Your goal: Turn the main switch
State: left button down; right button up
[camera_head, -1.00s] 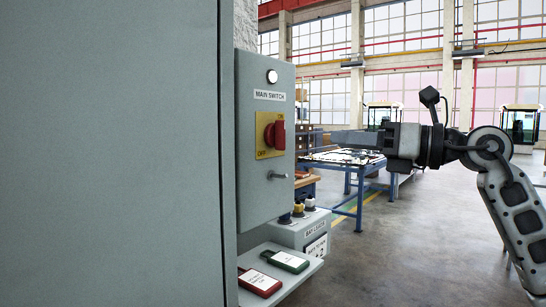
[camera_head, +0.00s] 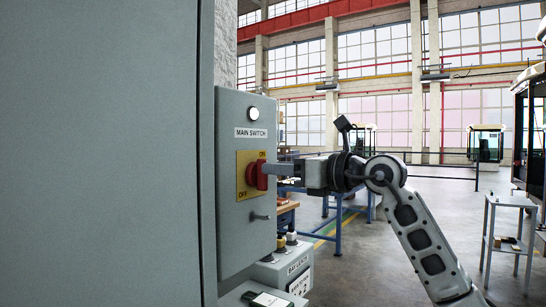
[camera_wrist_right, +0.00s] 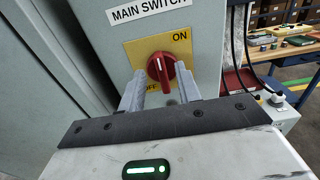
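The main switch is a red rotary knob (camera_head: 257,175) on a yellow plate (camera_head: 242,189) marked ON and OFF, on the front of a grey box (camera_head: 238,235) labelled MAIN SWITCH. In the right wrist view the knob (camera_wrist_right: 161,67) has a white mark pointing at its upper left. My right gripper (camera_head: 272,170) reaches in from the right at knob height. In the right wrist view its two fingers (camera_wrist_right: 160,88) are apart, one on each side below the knob; the knob shows between and beyond their tips. Whether they touch it I cannot tell. My left gripper is out of view.
A lit white lamp (camera_head: 254,113) sits above the switch and a small metal latch (camera_head: 261,217) below it. A large grey cabinet face (camera_head: 100,150) fills the left. Below is a bay control box (camera_head: 285,270). A small grey table (camera_head: 512,205) stands right.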

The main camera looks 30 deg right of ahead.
aim_at(260, 175)
jog(key=shift+x, duration=1.1)
grip_shut()
